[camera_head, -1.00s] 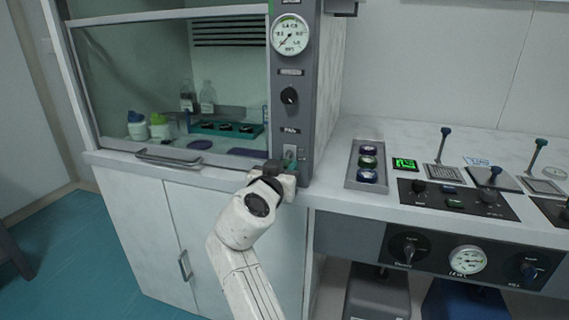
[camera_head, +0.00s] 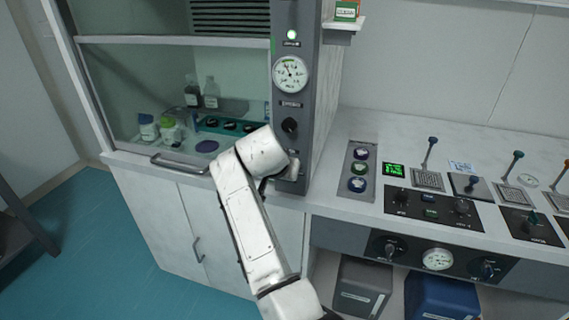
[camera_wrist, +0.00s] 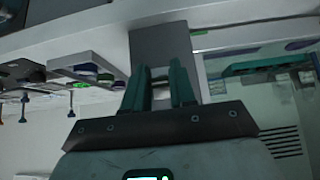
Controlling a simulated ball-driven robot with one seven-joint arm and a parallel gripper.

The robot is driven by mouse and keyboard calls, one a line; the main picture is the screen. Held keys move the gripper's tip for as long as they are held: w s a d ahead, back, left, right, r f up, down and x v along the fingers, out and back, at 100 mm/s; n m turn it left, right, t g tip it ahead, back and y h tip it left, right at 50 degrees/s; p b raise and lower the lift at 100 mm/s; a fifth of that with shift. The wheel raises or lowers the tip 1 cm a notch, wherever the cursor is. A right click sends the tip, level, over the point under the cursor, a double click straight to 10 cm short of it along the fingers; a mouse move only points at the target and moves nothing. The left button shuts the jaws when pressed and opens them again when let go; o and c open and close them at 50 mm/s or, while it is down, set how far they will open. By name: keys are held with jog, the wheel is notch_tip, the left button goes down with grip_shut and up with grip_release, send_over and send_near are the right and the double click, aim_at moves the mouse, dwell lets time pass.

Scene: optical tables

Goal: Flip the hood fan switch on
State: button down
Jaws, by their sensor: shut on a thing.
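The fume hood (camera_head: 290,105) has a dark grey control column at its right edge. The fan switch sits low on this column, below the black knob (camera_head: 289,126). My arm hides most of it in the head view. My gripper (camera_wrist: 160,72) is at the lower part of the column (camera_wrist: 158,38), which also shows in the wrist view. Its two teal fingers are shut on the switch, with a narrow gap between them. The switch's lever position is not clear. A green lamp (camera_head: 291,34) at the column's top is lit.
A round gauge (camera_head: 290,74) is above the knob. The bench on the right holds a tray of round capped items (camera_head: 358,168), a green display (camera_head: 393,170) and several levers. Bottles (camera_head: 170,130) stand inside the hood.

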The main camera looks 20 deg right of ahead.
jog(key=shift+r+g+y+p, duration=0.3)
jog(key=shift+g+y+p, duration=0.35)
jog(key=shift+p, duration=0.35)
jog(key=shift+f+g, duration=0.1)
jog(key=shift+g, duration=0.15)
jog(key=c, duration=0.9)
grip_release()
jog(key=shift+w, duration=0.1)
jog(key=v, duration=1)
jog(key=shift+r, duration=0.35)
jog(key=shift+s, duration=0.25)
